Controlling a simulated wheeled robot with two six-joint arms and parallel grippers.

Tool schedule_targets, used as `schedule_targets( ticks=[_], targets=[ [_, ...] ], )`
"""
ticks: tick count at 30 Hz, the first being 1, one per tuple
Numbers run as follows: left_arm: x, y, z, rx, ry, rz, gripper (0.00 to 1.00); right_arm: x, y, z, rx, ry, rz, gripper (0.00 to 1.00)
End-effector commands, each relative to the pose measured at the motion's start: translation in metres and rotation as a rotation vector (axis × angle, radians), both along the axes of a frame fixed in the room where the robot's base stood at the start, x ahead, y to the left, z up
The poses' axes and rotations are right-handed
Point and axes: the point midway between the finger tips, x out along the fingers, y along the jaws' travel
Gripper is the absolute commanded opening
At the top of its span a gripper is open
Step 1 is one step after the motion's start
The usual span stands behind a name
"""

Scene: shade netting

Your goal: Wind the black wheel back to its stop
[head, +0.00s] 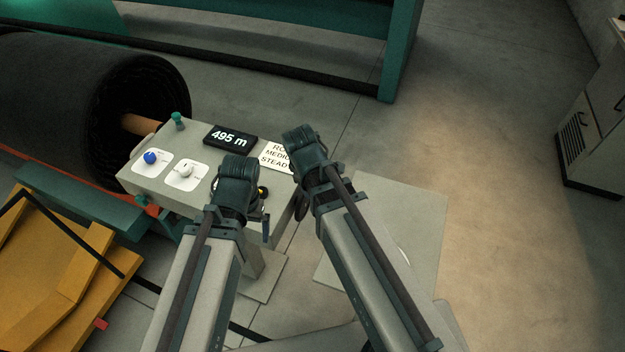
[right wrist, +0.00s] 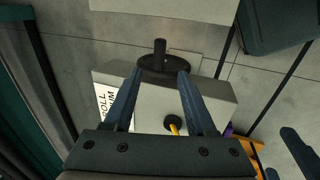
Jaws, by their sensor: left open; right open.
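The black wheel (right wrist: 152,66) is on the side of the grey control box (right wrist: 205,90), with a short handle standing out from it. In the head view only a dark edge of it (head: 301,206) shows, mostly hidden behind my right arm. My right gripper (right wrist: 161,72) is open, its two fingers pointing toward the wheel with one on either side of it in the picture; I cannot tell whether they touch it. In the head view my right gripper (head: 303,143) is over the box's right end. My left gripper (head: 238,172) is over the box's front; its jaws are open and hidden from above.
The box top carries a display reading 495 m (head: 230,137), a blue knob (head: 151,158), a white knob (head: 185,170) and a sign (head: 277,156). A black netting roll (head: 70,95) is at left. A yellow pedal-like frame (head: 60,250) stands lower left.

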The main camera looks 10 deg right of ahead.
Motion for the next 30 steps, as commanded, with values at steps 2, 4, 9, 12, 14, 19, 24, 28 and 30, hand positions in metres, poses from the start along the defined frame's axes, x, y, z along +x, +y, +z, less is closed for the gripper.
schedule_targets(
  ticks=[2,4,9,12,14,19,24,28,30],
  targets=[
    [0.0,0.0,0.021,0.0,0.0,0.0,1.0,-0.004,0.002,0.021,0.0,0.0,0.001,0.57],
    [0.0,0.0,0.031,0.0,0.0,-0.001,1.0,-0.006,0.004,0.031,0.0,0.0,0.001,0.57],
    [0.0,0.0,0.047,-0.001,0.0,0.004,1.0,-0.011,0.007,0.047,0.0,0.001,0.002,0.57],
    [0.0,0.0,0.049,-0.001,0.0,0.005,1.0,-0.012,0.008,0.049,0.0,0.0,0.001,0.57],
    [0.0,0.0,0.049,-0.001,0.0,0.006,1.0,-0.012,0.008,0.049,0.0,0.0,0.001,0.57],
    [0.0,0.0,0.048,-0.001,0.0,0.006,1.0,-0.012,0.008,0.048,0.0,0.0,0.0,0.57],
    [0.0,0.0,0.048,-0.001,0.0,0.006,1.0,-0.012,0.008,0.048,0.0,0.0,0.0,0.57],
    [0.0,0.0,0.048,-0.001,0.0,0.006,1.0,-0.012,0.008,0.048,0.001,0.001,-0.001,0.57],
    [0.0,0.0,0.043,-0.001,0.0,0.005,1.0,-0.016,0.011,0.042,0.008,0.006,-0.023,0.57]
  ],
)
